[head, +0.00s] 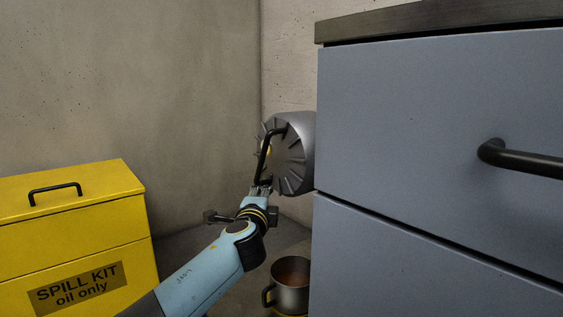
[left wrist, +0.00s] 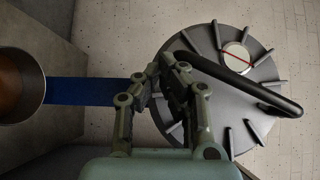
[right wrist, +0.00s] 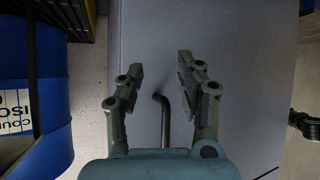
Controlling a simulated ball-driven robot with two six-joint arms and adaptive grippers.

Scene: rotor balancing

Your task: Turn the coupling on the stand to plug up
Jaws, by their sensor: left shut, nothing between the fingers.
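The coupling (head: 294,160) is a grey ribbed metal drum, partly hidden behind the grey cabinet at right in the head view. Its ribbed face (left wrist: 205,95) shows in the left wrist view with a black bar handle (left wrist: 230,78) across it. A pale round plug with a red line (left wrist: 237,57) sits on that face, towards the top of the picture. My left gripper (head: 262,188) is shut and empty, its fingertips close to one end of the handle; contact is unclear. My right gripper (right wrist: 159,65) is open in the right wrist view.
A grey-blue cabinet (head: 420,130) with a dark handle (head: 525,160) fills the right side. A metal pot (head: 290,285) with brown contents stands low beside it. A yellow spill kit box (head: 75,235) is at left. A blue drum (right wrist: 45,100) shows in the right wrist view.

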